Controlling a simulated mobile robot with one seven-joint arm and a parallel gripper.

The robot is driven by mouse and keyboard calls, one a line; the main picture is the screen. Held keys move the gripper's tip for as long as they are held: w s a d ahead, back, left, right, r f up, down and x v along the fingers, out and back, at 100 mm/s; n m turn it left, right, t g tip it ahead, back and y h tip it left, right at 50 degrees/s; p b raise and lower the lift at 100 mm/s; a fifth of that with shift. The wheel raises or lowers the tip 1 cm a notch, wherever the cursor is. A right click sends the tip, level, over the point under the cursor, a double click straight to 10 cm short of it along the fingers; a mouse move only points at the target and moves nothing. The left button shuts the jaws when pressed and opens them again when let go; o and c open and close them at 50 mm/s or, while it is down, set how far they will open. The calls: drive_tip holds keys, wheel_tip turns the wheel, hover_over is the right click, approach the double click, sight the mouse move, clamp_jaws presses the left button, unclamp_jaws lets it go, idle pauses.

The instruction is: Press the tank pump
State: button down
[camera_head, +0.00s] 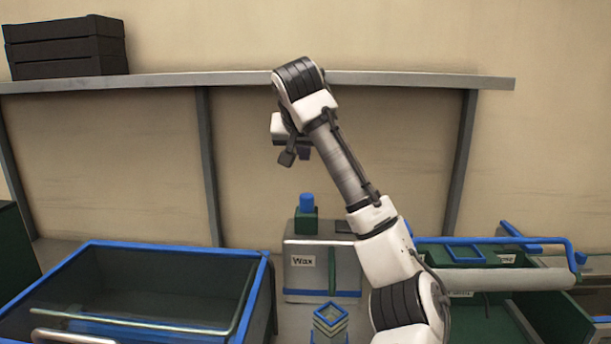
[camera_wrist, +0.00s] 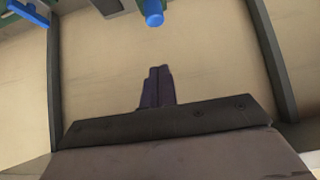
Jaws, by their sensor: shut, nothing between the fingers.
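The tank (camera_head: 325,268) is a grey box with a "Wax" label and a blue band along its bottom, standing at the middle of the head view. Its pump is a blue cap (camera_head: 307,201) on a dark green block on the tank's top left. My gripper (camera_head: 295,157) is above the pump in the head view, clear of it. The wrist view shows the blue cap (camera_wrist: 153,12) at the top edge, apart from my shut, empty fingers (camera_wrist: 157,75). My arm hides part of the tank's right side.
A large blue-rimmed bin (camera_head: 262,262) stands on the left. A small stack of square frames (camera_head: 330,320) is in front of the tank. Blue-edged green trays (camera_head: 465,256) are on the right. A shelf (camera_head: 420,80) with black crates (camera_head: 65,45) runs along the wall behind.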

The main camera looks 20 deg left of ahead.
drive_tip(key=p, duration=0.3)
hover_over(306, 200)
wheel_tip(306, 200, down, 7)
drive_tip(key=shift+w+r, duration=0.15)
wheel_tip(306, 200, down, 3)
drive_tip(key=shift+f+p, duration=0.2)
drive_tip(key=shift+p, duration=0.25)
drive_tip(key=shift+f, duration=0.35)
drive_tip(key=shift+f+b, duration=0.95)
drive_tip(key=shift+f, duration=0.95)
wheel_tip(306, 200, up, 4)
drive_tip(key=p, duration=0.4)
drive_tip(key=shift+r, duration=0.25)
drive_tip(key=b+v, duration=0.3)
drive_tip(key=v, duration=0.7)
